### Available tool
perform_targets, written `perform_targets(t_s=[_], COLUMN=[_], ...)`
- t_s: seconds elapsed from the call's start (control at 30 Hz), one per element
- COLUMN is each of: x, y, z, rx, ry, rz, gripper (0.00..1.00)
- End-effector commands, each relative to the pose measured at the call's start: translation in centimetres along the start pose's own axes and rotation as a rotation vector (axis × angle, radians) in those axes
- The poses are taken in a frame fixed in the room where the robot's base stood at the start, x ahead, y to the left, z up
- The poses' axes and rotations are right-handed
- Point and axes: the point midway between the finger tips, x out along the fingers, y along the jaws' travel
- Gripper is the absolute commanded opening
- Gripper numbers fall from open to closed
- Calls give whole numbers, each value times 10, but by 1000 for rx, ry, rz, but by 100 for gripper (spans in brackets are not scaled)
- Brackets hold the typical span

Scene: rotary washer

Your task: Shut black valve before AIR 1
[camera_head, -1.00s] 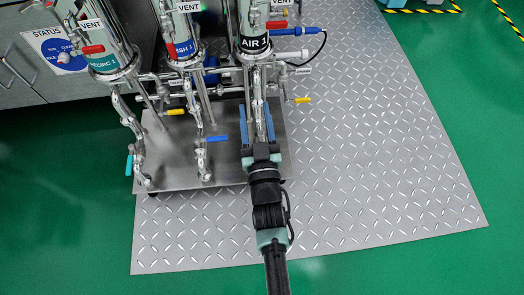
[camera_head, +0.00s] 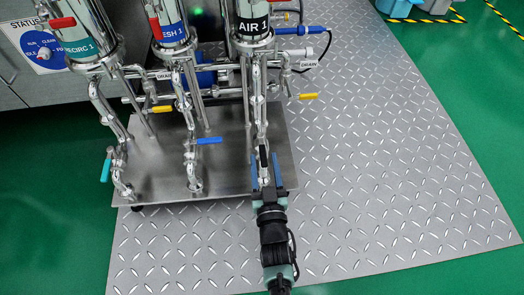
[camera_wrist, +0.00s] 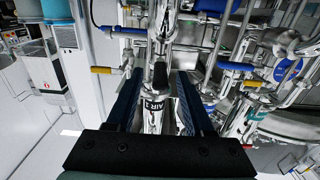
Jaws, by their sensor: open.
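The AIR 1 housing (camera_head: 254,27) is a clear upright cylinder with a black label, and a steel pipe runs down below it. The black valve handle (camera_head: 264,157) is on the lower part of that pipe, upright and narrow. My gripper (camera_head: 267,165) is open, with its blue fingers on either side of the handle and pipe. In the wrist view the black handle (camera_wrist: 160,75) shows between the fingers, and the AIR 1 label (camera_wrist: 154,106) appears behind. I cannot tell whether either finger touches the handle.
The blue-handled valve (camera_head: 208,141) and teal-handled valve (camera_head: 106,167) stand on neighbouring pipes to the left. A yellow drain handle (camera_head: 308,96) is close on the right. The steel base plate (camera_head: 160,180) lies under the pipes. The diamond-plate floor (camera_head: 390,170) is clear to the right.

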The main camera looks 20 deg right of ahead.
Motion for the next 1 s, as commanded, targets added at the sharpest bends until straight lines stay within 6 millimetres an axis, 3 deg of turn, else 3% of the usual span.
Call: perform_targets(t_s=[0.1, 0.3, 0.67, 0.7, 1.0], x=[24, 47, 53, 53, 53], y=[0, 0, 0, 0, 0], z=[4, 2, 0, 0, 0], rx=[0, -1, 0, 0, 0], ry=[4, 1, -1, -1, -1], rz=[0, 0, 0, 0, 0], gripper=[52, 52, 52, 51, 0])
